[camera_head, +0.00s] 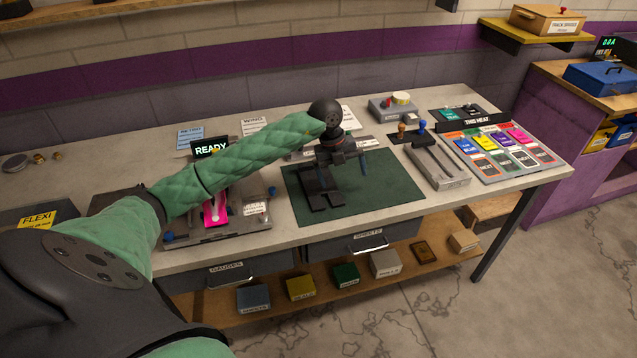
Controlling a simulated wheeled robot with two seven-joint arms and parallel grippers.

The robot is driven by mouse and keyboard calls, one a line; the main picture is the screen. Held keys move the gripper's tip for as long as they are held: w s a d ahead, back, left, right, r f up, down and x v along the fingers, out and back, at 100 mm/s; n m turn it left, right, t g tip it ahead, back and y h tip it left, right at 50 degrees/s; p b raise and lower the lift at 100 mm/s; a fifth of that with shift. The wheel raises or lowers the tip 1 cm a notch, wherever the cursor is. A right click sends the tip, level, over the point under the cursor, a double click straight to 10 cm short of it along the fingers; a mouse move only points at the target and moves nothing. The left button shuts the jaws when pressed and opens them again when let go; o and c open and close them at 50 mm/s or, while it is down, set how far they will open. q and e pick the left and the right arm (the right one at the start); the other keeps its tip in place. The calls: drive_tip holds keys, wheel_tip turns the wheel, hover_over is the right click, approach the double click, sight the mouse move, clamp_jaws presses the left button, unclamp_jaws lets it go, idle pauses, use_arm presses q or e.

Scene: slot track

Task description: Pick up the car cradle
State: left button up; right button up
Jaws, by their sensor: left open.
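A dark, fork-shaped stand that looks like the car cradle (324,201) lies on the green mat (390,195) in the middle of the bench. My left gripper (344,172) is above the mat, over the back part of the cradle, with its fingers pointing down and spread apart. It holds nothing that I can see. The gripper hides part of the cradle's back end, and I cannot tell whether a finger touches it. My right gripper is not in view.
Left of the mat, a grey fixture (240,234) with a pink piece sits partly under my left arm beside a READY sign (210,147). Right of the mat are a grey block (440,168) and a rack of coloured cards (505,150). The mat's right half is clear.

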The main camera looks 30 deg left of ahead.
sight(320, 184)
use_arm(q)
drive_tip(key=a+y, duration=0.1)
drive_tip(key=a, duration=0.1)
drive_tip(key=a+r+n+y, duration=0.1)
drive_tip(key=a, duration=0.2)
drive_tip(key=a+r+g, duration=0.1)
drive_tip(key=a, duration=0.1)
drive_tip(key=shift+w+a+n+y, duration=0.2)
drive_tip(key=shift+n+y, duration=0.1)
drive_tip(key=shift+y, duration=0.1)
drive_tip(key=shift+a, duration=0.25)
drive_tip(key=shift+f+p, duration=0.65)
drive_tip(key=shift+f, duration=0.6)
wheel_tip(320, 184, down, 4)
drive_tip(key=p, duration=0.2)
drive_tip(key=shift+s+a+r+p, duration=0.1)
drive_tip(key=shift+p, duration=0.3)
drive_tip(key=shift+f, duration=0.65)
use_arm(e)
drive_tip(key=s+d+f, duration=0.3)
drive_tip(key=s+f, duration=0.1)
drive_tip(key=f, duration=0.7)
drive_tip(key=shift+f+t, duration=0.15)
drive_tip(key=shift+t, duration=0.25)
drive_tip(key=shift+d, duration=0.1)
use_arm(q)
drive_tip(key=c, duration=0.7)
drive_tip(key=shift+r, duration=0.15)
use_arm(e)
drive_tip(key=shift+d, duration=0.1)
